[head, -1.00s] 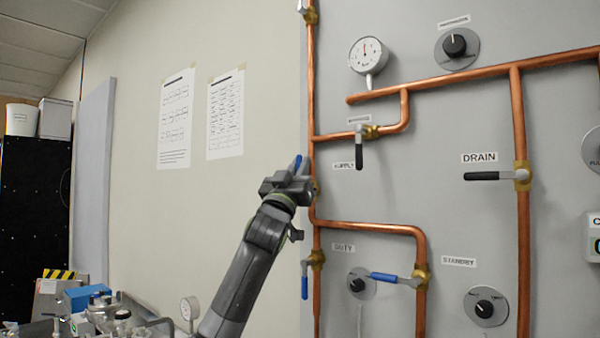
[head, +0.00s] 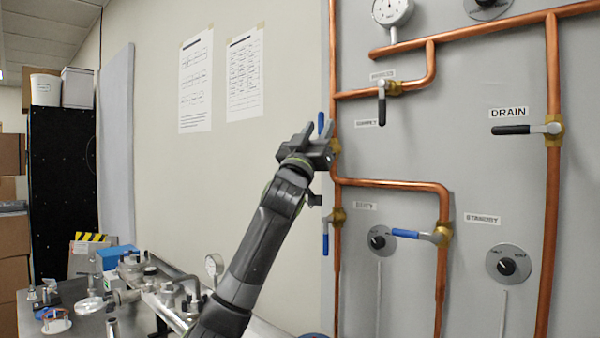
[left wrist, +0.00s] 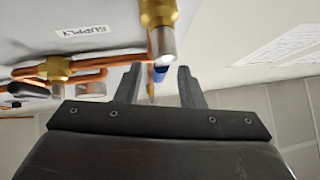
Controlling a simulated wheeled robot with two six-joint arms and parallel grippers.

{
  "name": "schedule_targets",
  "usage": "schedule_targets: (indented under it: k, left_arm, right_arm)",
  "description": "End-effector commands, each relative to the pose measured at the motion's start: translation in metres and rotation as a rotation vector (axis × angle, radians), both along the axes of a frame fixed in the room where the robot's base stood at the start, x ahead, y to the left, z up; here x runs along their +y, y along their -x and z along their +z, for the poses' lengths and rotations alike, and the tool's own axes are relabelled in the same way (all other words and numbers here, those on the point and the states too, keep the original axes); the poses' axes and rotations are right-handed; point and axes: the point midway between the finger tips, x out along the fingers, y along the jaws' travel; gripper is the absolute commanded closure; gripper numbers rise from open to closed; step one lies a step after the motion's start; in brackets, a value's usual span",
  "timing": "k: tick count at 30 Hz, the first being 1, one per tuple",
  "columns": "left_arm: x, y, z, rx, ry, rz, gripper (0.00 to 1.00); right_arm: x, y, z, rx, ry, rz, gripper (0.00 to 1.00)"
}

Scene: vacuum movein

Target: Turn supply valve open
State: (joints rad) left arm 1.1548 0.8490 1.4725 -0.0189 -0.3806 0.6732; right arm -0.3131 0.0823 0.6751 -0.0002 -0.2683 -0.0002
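The supply valve has a brass body (head: 336,147) on the left vertical copper pipe and a blue lever (head: 321,122) standing up. In the left wrist view the brass body (left wrist: 159,14) is at top centre, near the SUPPLY label (left wrist: 82,31), with the blue lever (left wrist: 160,74) below it. My left gripper (head: 319,130) is at this valve, its fingers pointing up. In the left wrist view its fingers (left wrist: 160,72) are apart, with the lever between them and visible gaps on both sides. The gripper hides part of the valve. My right gripper is not in view.
A black-handled valve (head: 382,102) is to the right, and the black DRAIN lever (head: 512,129) is farther right. Blue levers hang below (head: 325,242) and extend at lower right (head: 408,234). Metal equipment (head: 150,285) stands at lower left.

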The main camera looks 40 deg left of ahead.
Motion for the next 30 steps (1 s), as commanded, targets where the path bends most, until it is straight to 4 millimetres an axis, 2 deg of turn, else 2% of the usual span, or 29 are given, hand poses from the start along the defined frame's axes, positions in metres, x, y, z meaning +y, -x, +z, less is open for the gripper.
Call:
schedule_targets:
  k: [1,13,21,30]
  left_arm:
    - [-0.001,0.007,-0.013,0.0,-0.005,0.002,0.65]
    - [-0.009,0.068,-0.075,0.001,-0.007,0.003,0.65]
    - [-0.012,0.089,-0.093,0.0,-0.003,0.001,0.65]
    - [-0.013,0.103,-0.105,0.0,-0.001,0.001,0.65]
  right_arm:
    - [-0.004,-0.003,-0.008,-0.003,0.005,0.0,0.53]
    - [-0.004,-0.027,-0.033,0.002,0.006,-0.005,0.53]
    - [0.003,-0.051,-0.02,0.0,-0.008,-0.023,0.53]
    - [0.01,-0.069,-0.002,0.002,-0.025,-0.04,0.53]
